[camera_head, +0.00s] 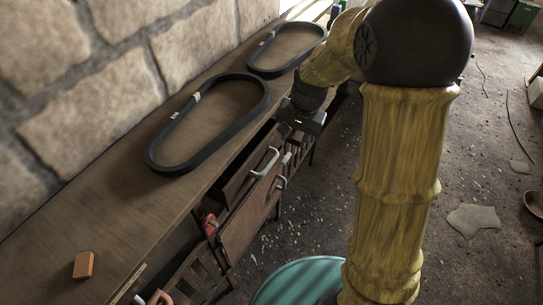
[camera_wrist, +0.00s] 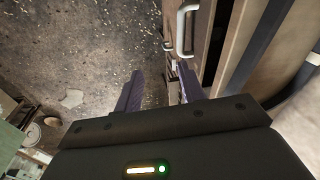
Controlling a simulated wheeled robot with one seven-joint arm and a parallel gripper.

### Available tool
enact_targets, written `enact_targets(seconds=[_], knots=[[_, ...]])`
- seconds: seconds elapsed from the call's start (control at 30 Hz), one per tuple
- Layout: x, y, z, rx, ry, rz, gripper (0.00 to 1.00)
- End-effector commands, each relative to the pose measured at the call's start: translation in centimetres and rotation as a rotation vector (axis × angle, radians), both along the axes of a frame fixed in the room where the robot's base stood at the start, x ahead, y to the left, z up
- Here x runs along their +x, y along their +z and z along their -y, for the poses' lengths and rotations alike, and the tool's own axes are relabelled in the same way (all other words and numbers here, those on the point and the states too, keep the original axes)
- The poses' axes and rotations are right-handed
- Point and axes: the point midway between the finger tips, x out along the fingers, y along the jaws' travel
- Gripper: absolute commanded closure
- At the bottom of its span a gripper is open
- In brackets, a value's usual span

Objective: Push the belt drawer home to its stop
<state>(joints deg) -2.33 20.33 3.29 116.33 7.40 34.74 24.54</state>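A wooden drawer (camera_head: 240,178) under the bench top stands out past the bench edge, with a pale curved handle (camera_head: 265,162) on its front. In the wrist view a pale handle (camera_wrist: 183,30) shows on a brown drawer front (camera_wrist: 205,45), just beyond my right finger. My gripper (camera_head: 303,118) is beside the bench edge, past the drawer in the head view. In the wrist view my gripper (camera_wrist: 159,82) has its two purple fingers apart with only floor between them. The fingertips are hidden in the head view. I cannot tell whether a finger touches the drawer.
Two black belts lie on the bench top, a near one (camera_head: 208,125) and a far one (camera_head: 287,48). An orange block (camera_head: 83,265) lies near the front. A cabinet door (camera_head: 245,222) hangs below the drawer. A teal round top (camera_head: 300,282) stands near the bench. Floor at right is mostly open.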

Motion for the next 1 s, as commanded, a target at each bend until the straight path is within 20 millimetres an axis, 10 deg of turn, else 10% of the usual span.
enact_targets(seconds=[0.4, 1.0], knots=[[-14.2, 0.2, 5.5, -0.175, 0.382, 0.104, 0.6], [-15.2, 0.0, 5.8, -0.187, 0.417, 0.108, 0.6]])
